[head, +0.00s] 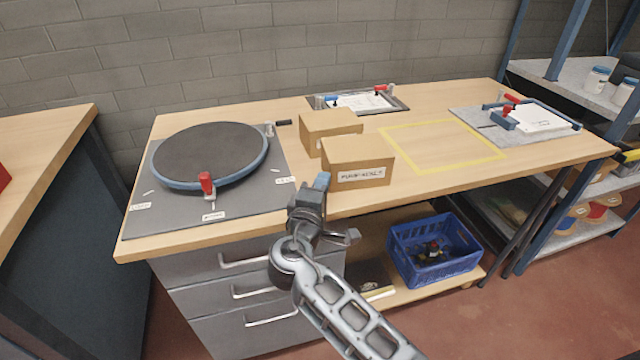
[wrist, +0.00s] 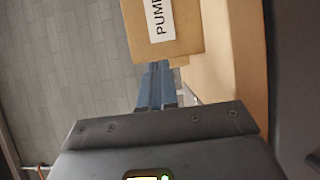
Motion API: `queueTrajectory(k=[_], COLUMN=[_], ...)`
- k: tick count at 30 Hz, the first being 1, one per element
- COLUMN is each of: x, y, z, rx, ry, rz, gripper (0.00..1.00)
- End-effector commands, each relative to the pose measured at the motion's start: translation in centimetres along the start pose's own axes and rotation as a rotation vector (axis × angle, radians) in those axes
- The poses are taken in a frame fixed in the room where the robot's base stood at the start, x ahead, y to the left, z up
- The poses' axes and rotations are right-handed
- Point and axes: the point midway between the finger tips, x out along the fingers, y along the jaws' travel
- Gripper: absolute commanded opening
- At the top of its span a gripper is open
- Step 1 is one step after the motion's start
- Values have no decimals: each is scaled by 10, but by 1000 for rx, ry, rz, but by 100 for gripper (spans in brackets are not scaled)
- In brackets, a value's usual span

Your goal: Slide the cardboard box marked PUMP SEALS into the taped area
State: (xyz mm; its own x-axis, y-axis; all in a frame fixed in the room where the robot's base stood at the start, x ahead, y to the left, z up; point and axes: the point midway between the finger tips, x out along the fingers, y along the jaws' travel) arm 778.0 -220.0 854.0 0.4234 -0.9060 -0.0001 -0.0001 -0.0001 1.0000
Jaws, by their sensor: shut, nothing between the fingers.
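The cardboard box marked PUMP SEALS (head: 357,163) stands upright on the bench near its front edge. Its white label faces me; in the wrist view the box (wrist: 185,35) shows part of that label, reading "PUM". The taped area (head: 440,143) is a yellow outline on the bench to the right of the box, with bare wood inside. My gripper (head: 322,181) is shut and empty, at the front left corner of the box. In the wrist view its blue fingers (wrist: 156,80) point at the box's lower edge; I cannot tell whether they touch it.
A second cardboard box (head: 327,122) stands just behind the marked one. A round dark turntable (head: 210,152) with a red clamp is on the left. Clamped fixtures sit at the back (head: 360,102) and right (head: 520,117). A blue crate (head: 433,250) is on the shelf below.

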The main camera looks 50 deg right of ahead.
Motion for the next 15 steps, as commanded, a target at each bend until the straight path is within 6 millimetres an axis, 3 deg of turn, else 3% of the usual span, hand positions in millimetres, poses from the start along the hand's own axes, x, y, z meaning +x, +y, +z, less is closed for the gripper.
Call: queueTrajectory(k=[5,15], x=[12,82], y=[-1,-1], z=[12,83], rx=[0,0], ry=[-3,-5], rz=[-1,-1], gripper=[0,0])
